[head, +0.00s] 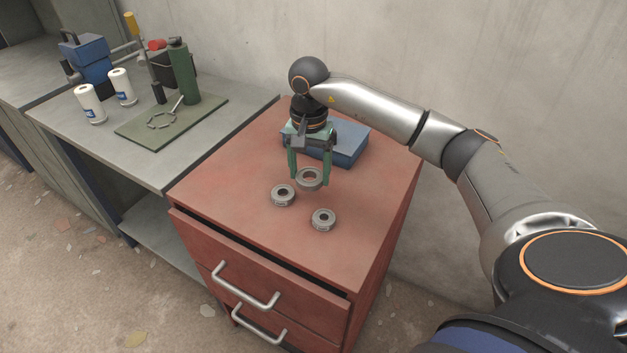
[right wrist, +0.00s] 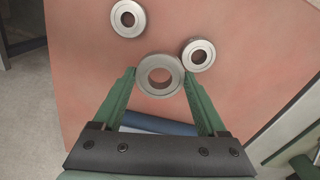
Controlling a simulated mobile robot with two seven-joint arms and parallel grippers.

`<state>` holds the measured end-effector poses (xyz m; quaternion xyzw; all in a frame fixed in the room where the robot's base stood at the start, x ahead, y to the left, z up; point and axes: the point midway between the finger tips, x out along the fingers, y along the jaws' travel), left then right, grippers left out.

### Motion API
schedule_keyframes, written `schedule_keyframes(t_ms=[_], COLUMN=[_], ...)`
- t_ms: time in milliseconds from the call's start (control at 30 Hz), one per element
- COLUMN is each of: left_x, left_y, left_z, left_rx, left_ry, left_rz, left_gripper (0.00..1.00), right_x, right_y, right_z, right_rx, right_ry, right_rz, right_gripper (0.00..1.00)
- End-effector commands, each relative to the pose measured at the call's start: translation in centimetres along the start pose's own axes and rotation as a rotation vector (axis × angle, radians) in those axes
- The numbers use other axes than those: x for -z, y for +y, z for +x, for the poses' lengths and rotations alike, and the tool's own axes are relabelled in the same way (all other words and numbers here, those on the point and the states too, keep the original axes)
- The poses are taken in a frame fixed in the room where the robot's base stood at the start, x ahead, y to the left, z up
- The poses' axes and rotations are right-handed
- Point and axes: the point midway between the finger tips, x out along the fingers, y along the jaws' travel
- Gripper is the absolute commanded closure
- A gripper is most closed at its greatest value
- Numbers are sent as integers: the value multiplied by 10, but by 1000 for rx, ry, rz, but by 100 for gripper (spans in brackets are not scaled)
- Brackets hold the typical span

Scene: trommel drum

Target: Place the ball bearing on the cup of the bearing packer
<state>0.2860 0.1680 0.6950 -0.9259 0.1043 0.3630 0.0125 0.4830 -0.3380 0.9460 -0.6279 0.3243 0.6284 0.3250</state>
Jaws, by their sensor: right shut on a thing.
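My right gripper (head: 309,181) points down over the red cabinet and is shut on a grey ball bearing (head: 309,187), one green finger on each side. The held bearing also shows between the fingertips in the right wrist view (right wrist: 143,76). It seems to be at or just above the cabinet top; I cannot tell exactly. Two similar bearings lie on the cabinet, one to the left (head: 283,203) and one nearer the front (head: 323,227). My left gripper is not in view.
A blue box (head: 351,142) lies behind the gripper on the red cabinet (head: 240,225), whose top drawer is slightly open. The cabinet's left top is clear.

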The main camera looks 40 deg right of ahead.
Motion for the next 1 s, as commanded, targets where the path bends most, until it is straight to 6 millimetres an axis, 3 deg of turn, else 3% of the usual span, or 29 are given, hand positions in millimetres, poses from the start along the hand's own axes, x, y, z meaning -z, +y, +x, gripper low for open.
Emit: schedule_keyframes(t_ms=[267,500,867,900,1000], left_x=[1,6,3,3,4], left_y=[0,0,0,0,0], left_z=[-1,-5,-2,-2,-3], left_rx=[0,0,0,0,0], left_ry=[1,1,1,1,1], left_rz=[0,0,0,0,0], left_gripper=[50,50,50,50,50], right_x=[14,16,17,17,17], right_y=[3,4,4,4,4], right_z=[17,49,55,55,54], right_rx=[0,0,2,1,1], right_ry=[-1,-2,1,0,0], right_rz=[1,0,0,0,0], right_gripper=[91,91,91,24,13])
